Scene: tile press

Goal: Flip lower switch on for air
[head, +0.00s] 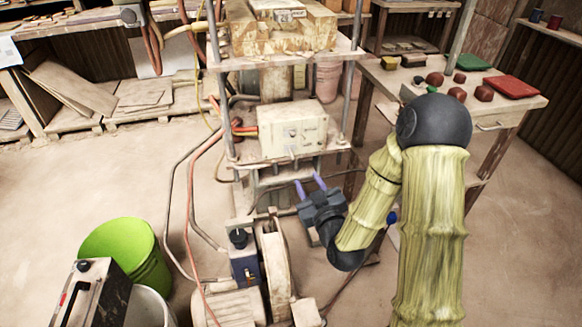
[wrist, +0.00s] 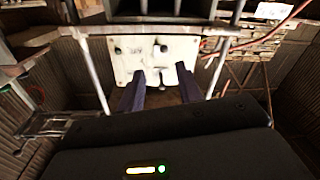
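A cream control box (head: 292,130) sits on the press frame's middle shelf, with small switches or knobs on its front. In the wrist view its panel (wrist: 150,56) fills the upper middle, with a dark knob (wrist: 161,47) near its centre. A small dark part (wrist: 163,76) shows lower on the panel, between my fingers; I cannot tell its position. My gripper (head: 310,183) is below and in front of the box, its two purple fingers apart and empty. In the wrist view my gripper (wrist: 162,82) points at the panel's lower part, and contact is not visible.
A blue switch box (head: 244,264) with a black knob stands low, left of my gripper. Hoses and cables (head: 190,190) run down the frame's left side. A green bucket (head: 127,250) is at lower left. A table (head: 480,115) with reddish lumps stands to the right.

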